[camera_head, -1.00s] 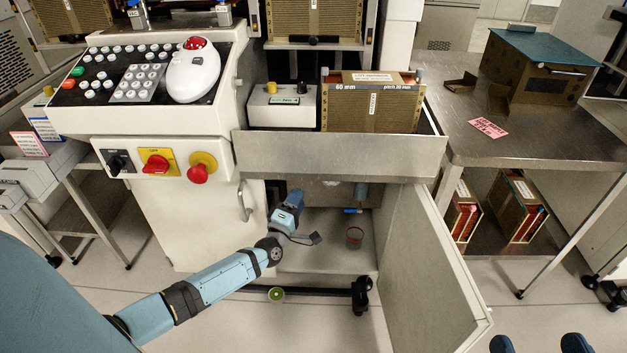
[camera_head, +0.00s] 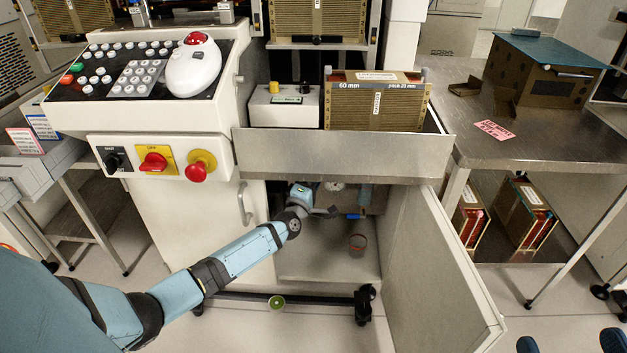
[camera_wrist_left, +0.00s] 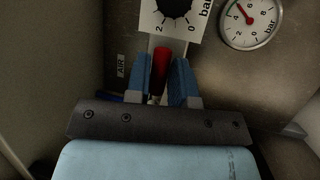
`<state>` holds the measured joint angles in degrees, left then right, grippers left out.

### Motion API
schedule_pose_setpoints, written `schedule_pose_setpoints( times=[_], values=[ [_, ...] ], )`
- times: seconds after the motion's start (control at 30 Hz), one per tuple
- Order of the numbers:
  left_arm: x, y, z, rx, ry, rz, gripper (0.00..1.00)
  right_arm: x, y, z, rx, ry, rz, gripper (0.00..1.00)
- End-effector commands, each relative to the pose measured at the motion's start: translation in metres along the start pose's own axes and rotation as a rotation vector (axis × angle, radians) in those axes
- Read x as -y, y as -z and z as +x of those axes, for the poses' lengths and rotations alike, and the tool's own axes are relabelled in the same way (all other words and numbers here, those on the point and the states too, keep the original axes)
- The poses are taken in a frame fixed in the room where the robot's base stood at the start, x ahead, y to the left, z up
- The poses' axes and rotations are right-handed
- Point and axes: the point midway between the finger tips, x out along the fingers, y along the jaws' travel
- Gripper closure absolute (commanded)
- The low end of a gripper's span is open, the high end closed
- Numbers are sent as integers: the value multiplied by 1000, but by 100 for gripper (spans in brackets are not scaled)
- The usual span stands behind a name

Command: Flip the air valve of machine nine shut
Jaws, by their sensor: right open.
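My left arm reaches into the open cabinet of the machine (camera_head: 190,240). My left gripper (camera_head: 332,212) is beside a short blue part (camera_head: 355,216) under the small gauge (camera_head: 336,186). In the left wrist view, a red handle (camera_wrist_left: 160,65) lies between the two blue fingers of my left gripper (camera_wrist_left: 160,82). I cannot tell whether they press on it. Behind it are a black dial (camera_wrist_left: 174,6), a pressure gauge (camera_wrist_left: 250,22) and an AIR label (camera_wrist_left: 121,66). My right gripper (camera_head: 571,345) shows only two blue fingertips, wide apart, at the bottom right.
The cabinet door (camera_head: 435,265) stands open to the right of my left gripper. A small cup (camera_head: 357,243) is on the cabinet floor. A metal tray wall (camera_head: 340,150) overhangs the opening. A steel table (camera_head: 540,150) stands at the right, with boxes below.

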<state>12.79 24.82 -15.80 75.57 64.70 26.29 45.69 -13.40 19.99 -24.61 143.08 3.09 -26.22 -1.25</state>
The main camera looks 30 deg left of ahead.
Motion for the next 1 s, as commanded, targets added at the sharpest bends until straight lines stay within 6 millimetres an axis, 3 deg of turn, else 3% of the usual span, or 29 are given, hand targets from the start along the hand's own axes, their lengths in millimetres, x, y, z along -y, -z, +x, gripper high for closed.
schedule_pose_setpoints(
  times=[0.03, 0.1, 0.53, 0.93, 1.0],
  values=[
    [0, 0, 0, 0, 0, 0, 89, 0, 0, 0, 0, 0, 1, 6],
    [0, 0, 0, 0, 0, 0, 100, 0, 0, 0, 0, -1, 2, 6],
    [-1, 0, 0, 19, 30, 66, 100, 0, 8, 4, 27, 1, 59, 6],
    [5, 3, -4, 102, 150, 351, 100, 32, 8, -15, 221, 12, 402, 6],
    [7, 4, -4, 120, 174, 411, 100, 28, 22, -13, 174, -3, 401, 6]
  ],
)
